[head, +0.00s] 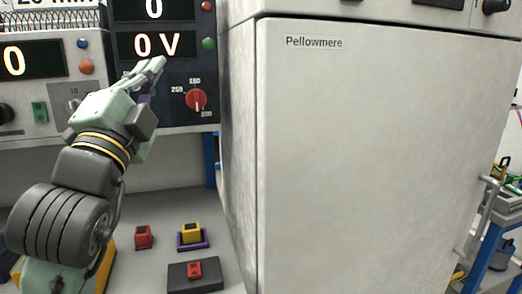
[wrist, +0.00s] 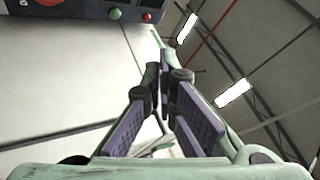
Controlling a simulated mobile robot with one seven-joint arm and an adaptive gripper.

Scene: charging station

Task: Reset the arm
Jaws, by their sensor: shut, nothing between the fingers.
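My gripper (head: 157,66) is raised in front of the dark panel that reads "0 V" (head: 158,44) in the head view. Its fingers point up and to the right, and they are shut with nothing between them. In the wrist view my gripper (wrist: 163,75) shows its purple-padded fingers with the tips together, the ceiling and a pale surface beyond. I cannot tell whether the fingertips touch the panel.
A large white cabinet labelled Pellowmere (head: 380,160) fills the right of the head view. A red dial (head: 196,99) is right of my gripper. On the bench below are a red block (head: 143,237), a yellow block (head: 191,231) and a dark pad (head: 180,280) bearing a red piece (head: 195,269).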

